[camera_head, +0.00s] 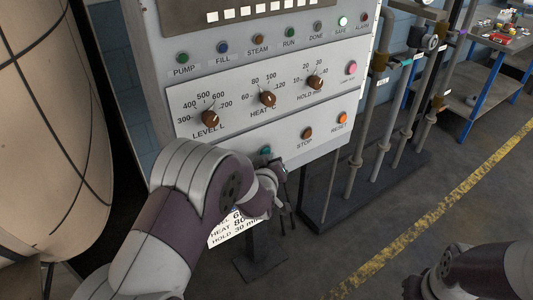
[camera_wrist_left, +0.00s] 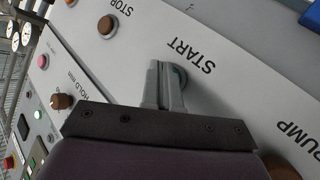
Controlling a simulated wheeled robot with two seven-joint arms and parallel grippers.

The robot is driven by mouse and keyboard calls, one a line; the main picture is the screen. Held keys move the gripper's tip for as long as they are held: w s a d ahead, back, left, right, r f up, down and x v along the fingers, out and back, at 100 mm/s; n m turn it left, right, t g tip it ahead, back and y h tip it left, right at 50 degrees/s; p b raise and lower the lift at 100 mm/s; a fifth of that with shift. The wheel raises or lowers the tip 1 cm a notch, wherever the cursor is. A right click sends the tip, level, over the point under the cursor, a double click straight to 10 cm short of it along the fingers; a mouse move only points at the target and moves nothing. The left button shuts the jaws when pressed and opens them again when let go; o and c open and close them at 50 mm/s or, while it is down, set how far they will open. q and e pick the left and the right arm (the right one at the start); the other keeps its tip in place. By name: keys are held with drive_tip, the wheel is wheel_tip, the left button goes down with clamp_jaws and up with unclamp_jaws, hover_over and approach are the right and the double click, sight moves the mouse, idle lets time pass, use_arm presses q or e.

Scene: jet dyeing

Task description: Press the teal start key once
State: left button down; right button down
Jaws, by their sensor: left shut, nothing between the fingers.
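The teal start key (camera_head: 266,150) is on the lower strip of the grey control panel, above the left wrist in the head view. In the left wrist view the key (camera_wrist_left: 181,75) shows as a teal sliver beside and behind the fingertips, mostly hidden, near the upside-down word START. My left gripper (camera_wrist_left: 168,68) is shut and empty, its tips over the key; I cannot tell whether they touch it. In the head view the left gripper (camera_head: 279,172) is partly hidden by its own wrist. My right gripper (camera_head: 414,288) is only partly visible at the bottom right.
Three brown knobs, including HEAT (camera_head: 268,99), are above. A white settings card (camera_head: 228,232) hangs below. Vertical pipes (camera_head: 400,110) stand right of the panel, with open floor beyond.

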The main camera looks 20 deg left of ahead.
use_arm(q)
drive_tip(key=shift+w+a, duration=0.25)
drive_tip(key=shift+a, duration=0.05)
idle(0.4)
drive_tip(key=shift+d, duration=0.1)
drive_tip(key=shift+s+d, duration=0.55)
drive_tip(key=shift+d, duration=0.05)
drive_tip(key=shift+s+d+p, duration=0.25)
drive_tip(key=shift+s+d, duration=0.55)
drive_tip(key=shift+d, duration=0.2)
drive_tip(key=shift+s+d+p, duration=0.25)
drive_tip(key=shift+s+d, duration=0.5)
drive_tip(key=shift+d, duration=0.2)
